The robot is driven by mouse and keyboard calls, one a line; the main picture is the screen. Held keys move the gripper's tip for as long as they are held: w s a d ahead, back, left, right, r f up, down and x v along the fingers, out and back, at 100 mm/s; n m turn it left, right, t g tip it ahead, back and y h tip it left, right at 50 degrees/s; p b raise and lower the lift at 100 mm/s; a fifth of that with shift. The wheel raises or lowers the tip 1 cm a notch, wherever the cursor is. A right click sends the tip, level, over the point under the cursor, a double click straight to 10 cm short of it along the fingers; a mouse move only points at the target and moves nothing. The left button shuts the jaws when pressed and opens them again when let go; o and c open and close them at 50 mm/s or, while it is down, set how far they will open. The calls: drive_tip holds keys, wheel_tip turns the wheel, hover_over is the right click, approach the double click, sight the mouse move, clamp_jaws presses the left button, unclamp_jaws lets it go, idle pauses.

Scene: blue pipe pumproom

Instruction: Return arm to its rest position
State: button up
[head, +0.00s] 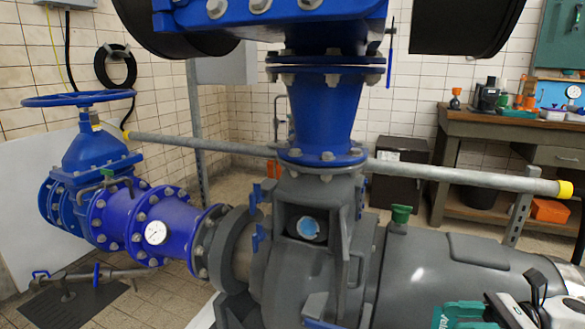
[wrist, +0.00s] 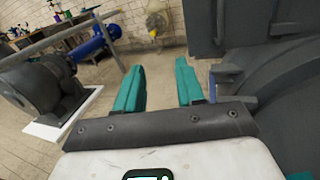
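My gripper (wrist: 160,78) shows in the wrist view with its two teal fingers apart and nothing between them. Tiled floor and a tiled wall show beyond the fingertips. In the head view, part of my white and grey arm with teal parts is at the bottom right corner, in front of the grey motor housing (head: 455,260). The frame edge cuts it off, so most of the arm is hidden there.
A grey pump body (head: 345,240) with blue pipework (head: 325,115) fills the middle of the head view. A grey rail (head: 400,169) with yellow ends crosses behind it. A blue valve handwheel (head: 78,99) is left. A workbench (head: 480,125) stands back right.

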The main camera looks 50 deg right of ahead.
drive_tip(key=w+f+m+t+h, duration=0.5)
drive_tip(key=w+m+h, duration=0.75)
drive_tip(key=m, duration=0.75)
drive_tip(key=w+a+f+m+g+h, duration=0.45)
drive_tip(key=f+m+g, duration=0.35)
drive_tip(key=m, duration=0.6)
drive_tip(key=s+a+f+m+g+y, duration=0.1)
drive_tip(key=a+f+m+g+y, duration=0.15)
drive_tip(key=a, duration=0.45)
drive_tip(key=a+f+m+g+y, duration=0.1)
drive_tip(key=a+m+g+y, duration=0.15)
drive_tip(key=a, duration=0.45)
drive_tip(key=s+a+f+m+g+y, duration=0.1)
drive_tip(key=a+m+g, duration=0.1)
drive_tip(key=a+m, duration=0.35)
drive_tip(key=s+f+n+g, duration=0.1)
drive_tip(key=s+f+g, duration=0.15)
drive_tip(key=s, duration=0.35)
drive_tip(key=s+f+n+g, duration=0.1)
drive_tip(key=s+f+g, duration=0.1)
drive_tip(key=s+f, duration=0.25)
wheel_tip(320, 180, up, 27)
drive_tip(key=p, duration=2.6)
drive_tip(key=shift+s+f+t, duration=0.15)
drive_tip(key=shift+s+t, duration=0.05)
drive_tip(key=shift+t, duration=0.15)
